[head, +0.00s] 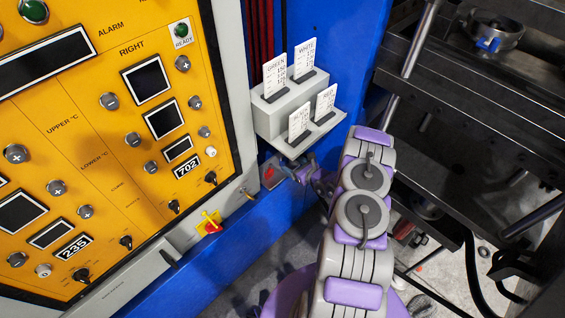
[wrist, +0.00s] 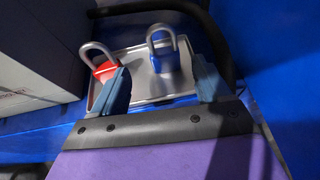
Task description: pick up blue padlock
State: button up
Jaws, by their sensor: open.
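The blue padlock (wrist: 165,60) stands on a small grey metal tray (wrist: 135,70) in the wrist view, its silver shackle up. My gripper (wrist: 160,72) is open, with one bluish finger on each side of the padlock's line and the padlock between and just beyond the fingertips. I cannot tell whether a finger touches it. A red padlock (wrist: 104,71) with a silver shackle sits on the tray's left, close to the left finger. In the head view the red padlock (head: 268,172) shows beside my gripper, and the blue padlock cannot be clearly made out there.
A blue wall or panel (wrist: 285,60) is close on the right of the tray in the wrist view, with a dark hose (wrist: 150,7) behind. A grey box (wrist: 35,60) stands left. The card holder (head: 285,113) is above the tray in the head view; the dark press (head: 470,110) is right.

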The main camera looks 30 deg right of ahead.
aim_at(285, 159)
jog(key=w, duration=0.1)
jog(key=w+f, duration=0.1)
jog(key=w+b, duration=0.1)
jog(key=shift+w+d+f, duration=0.3)
jog(key=shift+w+f, duration=0.05)
jog(key=shift+f, duration=0.05)
jog(key=shift+w+a+f, duration=0.2)
jog(key=shift+w+a, duration=0.3)
jog(key=shift+w, duration=0.05)
jog(key=b+x, duration=0.1)
jog(key=x, duration=0.2)
jog(key=shift+s+a+b, duration=0.15)
jog(key=shift+a+b, duration=0.15)
jog(key=shift+b, duration=0.05)
jog(key=shift+w+d+f, duration=0.15)
jog(key=shift+w+d, duration=0.05)
jog(key=shift+w, duration=0.4)
jog(key=shift+a, duration=0.25)
jog(key=c, duration=0.4)
jog(key=shift+d, duration=0.15)
jog(key=c, duration=0.7)
